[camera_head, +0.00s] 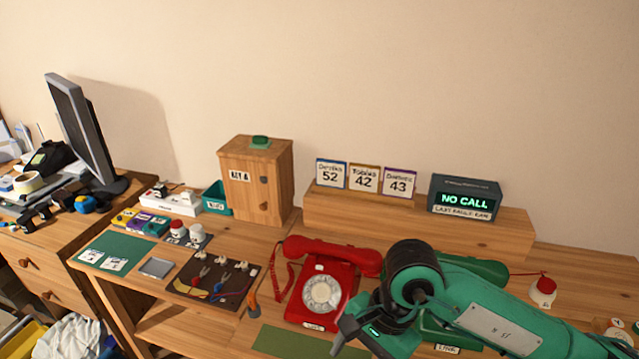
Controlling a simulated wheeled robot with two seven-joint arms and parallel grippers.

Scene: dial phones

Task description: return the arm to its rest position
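My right arm (500,314) is green with black joints and reaches in from the lower right over the desk. My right gripper (355,336) is at the bottom centre, in front of the red dial phone (322,293) and partly over its lower right side. Its fingertips are small and partly hidden by its own body, so I cannot tell how far apart they are. The red handset (332,253) lies across the top of the red phone. A green phone (474,268) is mostly hidden behind my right arm. My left gripper is not in view.
A display reading NO CALL (465,199) and three number cards (364,179) stand on a wooden shelf (420,226) at the back. A red-topped button (543,288) is right of my arm. A wooden box (256,180) and a tool board (213,277) are left of the phones.

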